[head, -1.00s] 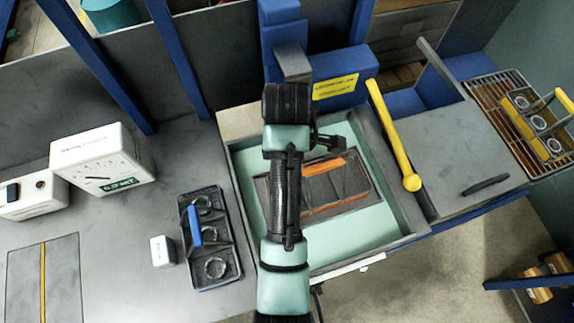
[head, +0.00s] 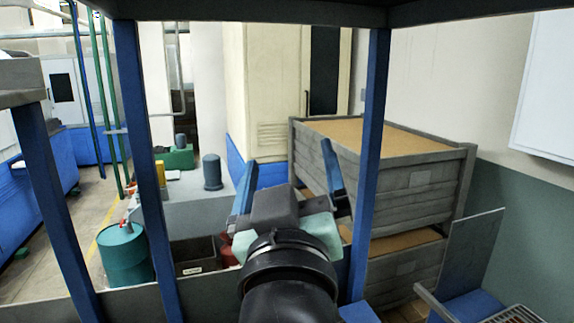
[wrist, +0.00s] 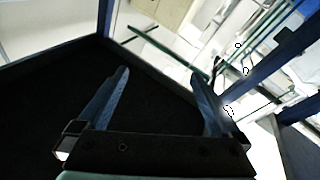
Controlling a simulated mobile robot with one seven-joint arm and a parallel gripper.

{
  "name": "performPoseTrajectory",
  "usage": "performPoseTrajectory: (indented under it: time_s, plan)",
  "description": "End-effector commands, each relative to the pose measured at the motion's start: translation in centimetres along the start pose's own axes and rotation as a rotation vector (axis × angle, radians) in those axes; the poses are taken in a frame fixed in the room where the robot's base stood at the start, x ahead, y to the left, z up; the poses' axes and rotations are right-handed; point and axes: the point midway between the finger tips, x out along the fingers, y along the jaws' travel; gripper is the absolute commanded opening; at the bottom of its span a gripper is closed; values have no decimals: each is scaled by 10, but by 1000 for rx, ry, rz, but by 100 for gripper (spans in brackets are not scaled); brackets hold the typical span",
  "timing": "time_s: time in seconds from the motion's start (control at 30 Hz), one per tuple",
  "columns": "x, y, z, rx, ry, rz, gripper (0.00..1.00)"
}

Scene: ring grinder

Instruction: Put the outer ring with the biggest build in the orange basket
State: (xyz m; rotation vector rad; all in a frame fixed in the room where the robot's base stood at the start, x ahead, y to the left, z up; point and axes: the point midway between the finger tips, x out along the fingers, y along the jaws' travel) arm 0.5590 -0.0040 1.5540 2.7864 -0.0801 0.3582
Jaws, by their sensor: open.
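My gripper (head: 290,154) is raised in the middle of the head view, its two blue fingers spread apart with nothing between them. It also shows open and empty in the wrist view (wrist: 162,74), against a dark panel. No ring and no orange basket shows in either current view, as the head camera faces the room beyond the bench.
Blue frame posts (head: 368,165) stand on both sides of my gripper, with a dark beam above. Behind are stacked grey crates (head: 390,185), a cream cabinet (head: 265,80) and a teal drum (head: 124,257). A wire rack (head: 515,314) shows at the lower right edge.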

Motion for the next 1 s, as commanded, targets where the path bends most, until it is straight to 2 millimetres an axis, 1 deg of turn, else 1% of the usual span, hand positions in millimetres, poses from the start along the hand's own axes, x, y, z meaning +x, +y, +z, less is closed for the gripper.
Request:
performPoseTrajectory:
  time_s: [0.03, 0.1, 0.2, 0.3, 0.4, 0.67, 0.77, 0.9, 1.0]
  plan:
    - [-13, 14, -39, 70, 125, 37, 100]
    - [-33, 29, -84, 163, 278, 69, 100]
    - [-60, 43, -126, 257, 437, 86, 100]
    - [-76, 50, -147, 307, 525, 89, 100]
    - [-82, 53, -154, 324, 555, 89, 100]
    - [-81, 52, -154, 323, 552, 88, 100]
    - [-84, 48, -142, 324, 551, 87, 100]
    - [-90, 40, -119, 325, 551, 84, 100]
    - [-92, 37, -113, 326, 550, 83, 100]
